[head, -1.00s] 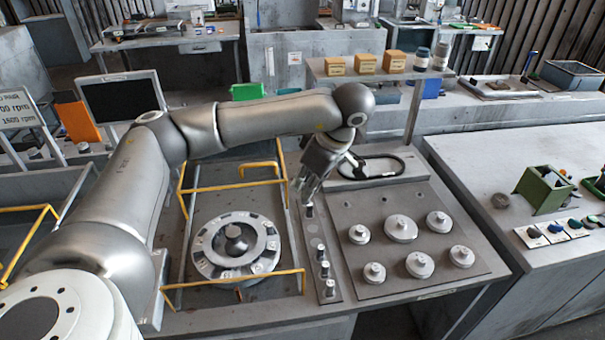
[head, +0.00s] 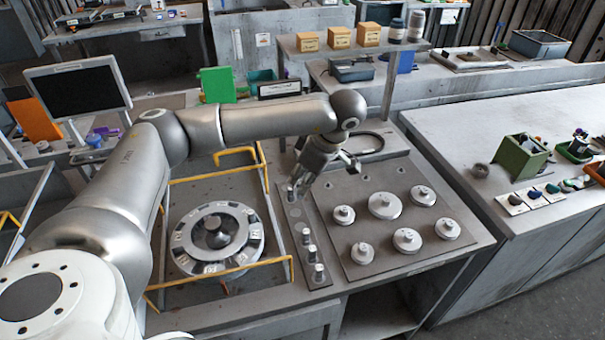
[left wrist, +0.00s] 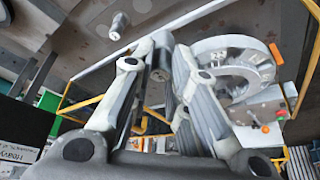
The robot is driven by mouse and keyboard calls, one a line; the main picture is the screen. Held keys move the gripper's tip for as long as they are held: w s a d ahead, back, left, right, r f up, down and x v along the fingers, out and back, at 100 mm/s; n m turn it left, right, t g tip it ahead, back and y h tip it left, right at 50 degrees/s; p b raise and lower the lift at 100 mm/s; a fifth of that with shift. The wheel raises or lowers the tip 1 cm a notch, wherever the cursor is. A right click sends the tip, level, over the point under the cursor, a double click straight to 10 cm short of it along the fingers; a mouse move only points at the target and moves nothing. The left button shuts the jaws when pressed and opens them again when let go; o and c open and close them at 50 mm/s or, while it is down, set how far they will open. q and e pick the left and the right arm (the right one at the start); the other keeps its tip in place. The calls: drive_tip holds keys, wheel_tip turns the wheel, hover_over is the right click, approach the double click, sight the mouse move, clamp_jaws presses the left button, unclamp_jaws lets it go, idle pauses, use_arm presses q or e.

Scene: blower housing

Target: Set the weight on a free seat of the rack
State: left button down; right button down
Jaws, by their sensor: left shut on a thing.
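My left gripper (head: 300,178) is over the far end of a narrow grey rack strip (head: 299,219). It is shut on a small metal cylindrical weight (head: 292,193), which also shows as a dark cylinder (left wrist: 161,62) between the fingers in the left wrist view. I cannot tell whether the weight touches the strip. Several similar small weights (head: 311,253) stand upright on the near part of the strip. One such weight (left wrist: 120,24) shows upper left in the left wrist view. My right gripper is not in view.
Left of the strip, a round slotted rotor (head: 217,238) sits inside yellow rails (head: 265,178). Right of it, a grey plate (head: 362,210) carries several knobbed discs (head: 384,205). A monitor (head: 80,100) and green box (head: 217,85) stand behind.

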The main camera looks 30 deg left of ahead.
use_arm(q)
wheel_tip(320, 180, down, 8)
drive_tip(key=b, duration=0.4)
drive_tip(key=shift+f, duration=0.1)
drive_tip(key=shift+f+b, duration=0.65)
drive_tip(key=shift+b, duration=0.05)
drive_tip(key=shift+f, duration=0.1)
drive_tip(key=shift+f+b, duration=0.1)
drive_tip(key=shift+b, duration=0.25)
drive_tip(key=shift+f, duration=0.15)
idle(0.4)
drive_tip(key=shift+f+b, duration=0.35)
drive_tip(key=shift+b, duration=0.05)
drive_tip(key=shift+f, duration=0.15)
